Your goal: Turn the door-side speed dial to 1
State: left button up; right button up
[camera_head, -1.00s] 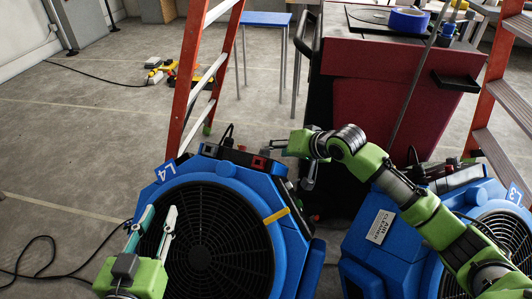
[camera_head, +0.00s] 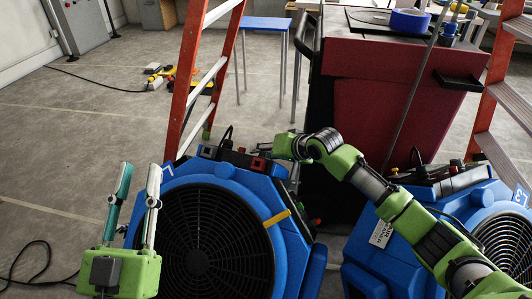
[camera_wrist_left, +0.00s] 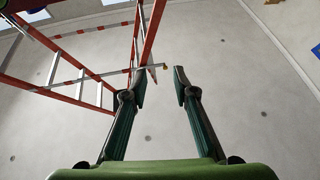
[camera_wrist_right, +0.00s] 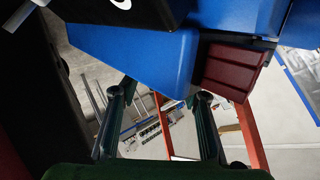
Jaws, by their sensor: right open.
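Two blue fans stand on the floor, a left fan (camera_head: 294,237) and a right fan (camera_head: 370,262). The left fan's dark control panel (camera_head: 232,156) has a red part (camera_head: 258,164); no dial or number can be made out. The right fan's panel (camera_head: 446,180) lies behind my right arm. My right gripper (camera_wrist_right: 163,92) is open and empty in its wrist view, near a blue housing (camera_wrist_right: 145,65) and a dark red block (camera_wrist_right: 231,70). In the head view its wrist is beside the left fan's panel, its fingertips unclear. My left gripper (camera_head: 138,186) is open and empty at the left fan's left edge.
An orange ladder (camera_head: 190,90) stands behind the left fan and another (camera_head: 490,120) at the right. A red cabinet (camera_head: 375,100) is behind the fans. A blue stool (camera_head: 267,19) stands at the back.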

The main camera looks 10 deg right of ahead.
jog(key=c, duration=1.1)
jog(key=shift+c, duration=0.2)
